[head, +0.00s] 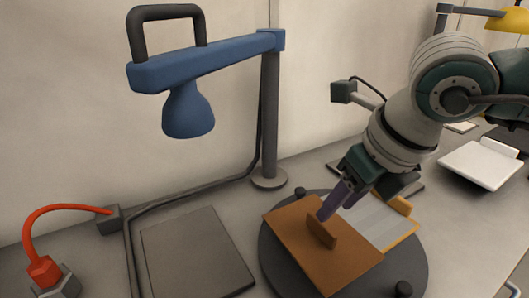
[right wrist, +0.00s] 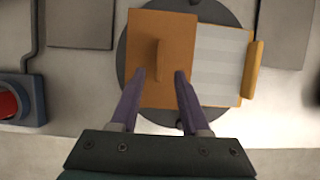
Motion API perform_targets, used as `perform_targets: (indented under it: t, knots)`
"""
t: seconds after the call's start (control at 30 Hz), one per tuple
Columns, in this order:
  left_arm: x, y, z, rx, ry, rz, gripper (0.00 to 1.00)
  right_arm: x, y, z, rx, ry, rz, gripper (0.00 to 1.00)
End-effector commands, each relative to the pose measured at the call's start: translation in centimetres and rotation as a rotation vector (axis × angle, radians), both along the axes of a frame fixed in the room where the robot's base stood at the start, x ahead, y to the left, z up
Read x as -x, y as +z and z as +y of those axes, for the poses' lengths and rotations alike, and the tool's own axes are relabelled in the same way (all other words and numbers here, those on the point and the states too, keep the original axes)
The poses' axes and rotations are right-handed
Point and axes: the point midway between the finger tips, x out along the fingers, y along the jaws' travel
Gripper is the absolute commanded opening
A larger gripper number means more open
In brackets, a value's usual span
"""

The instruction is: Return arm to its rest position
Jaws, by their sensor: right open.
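My right gripper (head: 338,201) reaches in from the right of the head view, over an orange-brown board (head: 300,250) with a raised ridge. In the right wrist view the two purple fingers of my right gripper (right wrist: 158,80) are spread apart, with the ridge (right wrist: 159,60) ahead of and between their tips. I cannot tell whether the fingers touch the ridge or the board. Nothing shows gripped. My left gripper is in neither view.
The board and a grey-striped panel with a yellow edge (head: 407,230) rest on a round dark turntable (head: 275,275). A blue lamp (head: 205,62) on a grey post stands behind. A flat grey plate (head: 195,255) and a red cable plug (head: 43,270) lie left. A white tray (head: 480,165) is right.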

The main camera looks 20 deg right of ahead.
Motion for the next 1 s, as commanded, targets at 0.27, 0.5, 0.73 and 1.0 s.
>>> perform_targets:
  t: [0.27,0.5,0.73,1.0]
  knots:
    - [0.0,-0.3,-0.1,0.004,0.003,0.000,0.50,1.4,3.3,-0.1,0.001,0.000,-0.001,0.46]
    - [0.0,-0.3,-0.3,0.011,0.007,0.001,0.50,1.8,3.5,1.5,-0.055,0.024,0.002,0.46]
    - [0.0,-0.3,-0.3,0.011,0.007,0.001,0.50,4.1,6.5,15.1,-0.621,0.178,-0.027,0.46]
    - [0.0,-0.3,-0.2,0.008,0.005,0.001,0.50,2.7,23.9,21.8,-1.746,-0.160,-0.258,0.46]
